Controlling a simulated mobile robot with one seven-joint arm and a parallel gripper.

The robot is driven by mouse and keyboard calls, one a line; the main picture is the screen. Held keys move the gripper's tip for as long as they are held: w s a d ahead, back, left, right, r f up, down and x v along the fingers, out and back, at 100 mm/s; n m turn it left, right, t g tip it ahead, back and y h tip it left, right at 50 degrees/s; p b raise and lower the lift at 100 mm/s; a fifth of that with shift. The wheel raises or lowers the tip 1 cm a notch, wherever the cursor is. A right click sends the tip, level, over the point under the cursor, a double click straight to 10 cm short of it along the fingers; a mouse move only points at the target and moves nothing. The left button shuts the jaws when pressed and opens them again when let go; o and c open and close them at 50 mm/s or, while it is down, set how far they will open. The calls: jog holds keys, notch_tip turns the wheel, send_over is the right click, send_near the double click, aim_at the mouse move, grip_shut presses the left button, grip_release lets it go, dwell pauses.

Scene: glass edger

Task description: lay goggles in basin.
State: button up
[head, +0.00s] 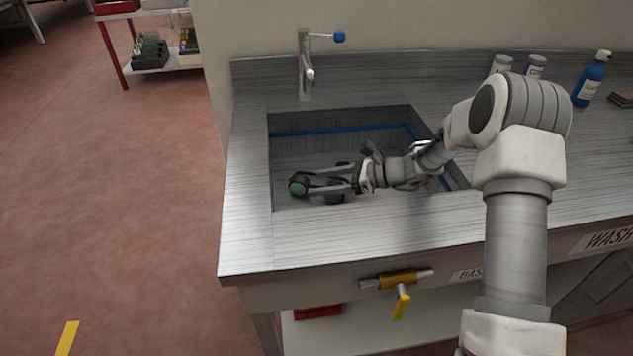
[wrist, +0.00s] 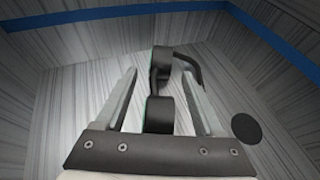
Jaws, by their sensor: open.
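The goggles (head: 299,185) are dark with green lenses and sit inside the sunken basin (head: 400,120), toward its left side in the head view. In the wrist view the goggles (wrist: 160,85) show between the two fingers, with a strap or temple piece curving off to the right. My gripper (head: 325,180) reaches low into the basin from the right. In the wrist view my gripper (wrist: 160,100) has its fingers apart on both sides of the goggles, with a gap on each side. Whether the goggles rest fully on the basin floor is hard to tell.
A faucet (head: 305,70) with a blue knob stands behind the basin. A blue bottle (head: 590,80) and two small jars (head: 534,67) stand at the back right. A dark round drain (wrist: 246,128) shows in the basin floor.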

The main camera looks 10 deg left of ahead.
jog(key=p+v, duration=0.1)
jog(key=v, duration=0.4)
jog(key=shift+d, duration=0.15)
